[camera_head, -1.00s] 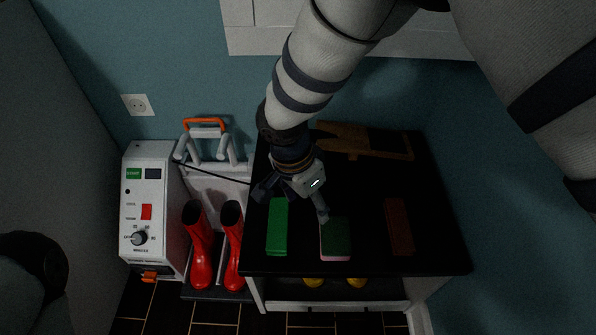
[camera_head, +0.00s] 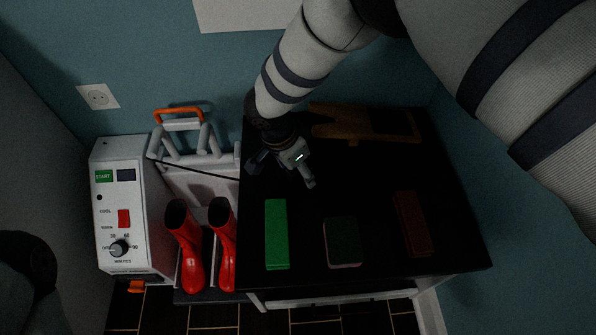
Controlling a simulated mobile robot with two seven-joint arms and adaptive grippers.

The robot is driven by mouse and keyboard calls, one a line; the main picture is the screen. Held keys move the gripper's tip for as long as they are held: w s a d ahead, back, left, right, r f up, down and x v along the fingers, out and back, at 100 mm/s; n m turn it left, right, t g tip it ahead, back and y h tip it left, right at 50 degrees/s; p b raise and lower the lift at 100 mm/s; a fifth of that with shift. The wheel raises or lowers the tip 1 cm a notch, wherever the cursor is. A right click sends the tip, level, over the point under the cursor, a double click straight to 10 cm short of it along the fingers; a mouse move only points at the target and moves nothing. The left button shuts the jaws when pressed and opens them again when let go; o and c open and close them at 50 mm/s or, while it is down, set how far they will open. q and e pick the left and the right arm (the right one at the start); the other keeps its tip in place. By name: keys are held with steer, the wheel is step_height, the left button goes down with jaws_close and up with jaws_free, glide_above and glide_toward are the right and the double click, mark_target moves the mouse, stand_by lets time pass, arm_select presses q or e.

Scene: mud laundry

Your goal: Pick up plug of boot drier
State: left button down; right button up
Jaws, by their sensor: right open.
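The boot drier (camera_head: 128,215) is a white box with a dial, a red switch and a START label, at the left by the wall. A thin dark cable (camera_head: 205,172) runs from behind it to the right, toward the black table top. The plug cannot be made out; the cable's end is lost against the dark table near my right gripper. My right gripper (camera_head: 283,174) is open, its fingers spread, over the back left part of the table, with nothing seen between them. My left gripper is not in view.
Red boots (camera_head: 190,250) stand beside the drier, below a rack with an orange handle (camera_head: 179,113). The black table (camera_head: 375,185) carries a green block (camera_head: 277,235), a dark green sponge (camera_head: 343,242), a brown brush (camera_head: 413,224) and a wooden board (camera_head: 340,124). A wall socket (camera_head: 98,96) is at upper left.

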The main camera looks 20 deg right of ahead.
steer(key=shift+f, duration=0.1)
steer(key=c, duration=1.3)
steer(key=shift+o, duration=0.2)
steer(key=shift+r, duration=0.35)
step_height(320, 180, up, 3)
steer(key=shift+r+p, duration=0.2)
steer(key=shift+p, duration=0.4)
steer(key=s+a+r+p, duration=0.2)
steer(key=s+a+r, duration=0.4)
steer(key=s+r, duration=0.3)
steer(key=s, duration=0.3)
steer(key=shift+s+a, duration=0.15)
steer(key=shift+s, duration=0.05)
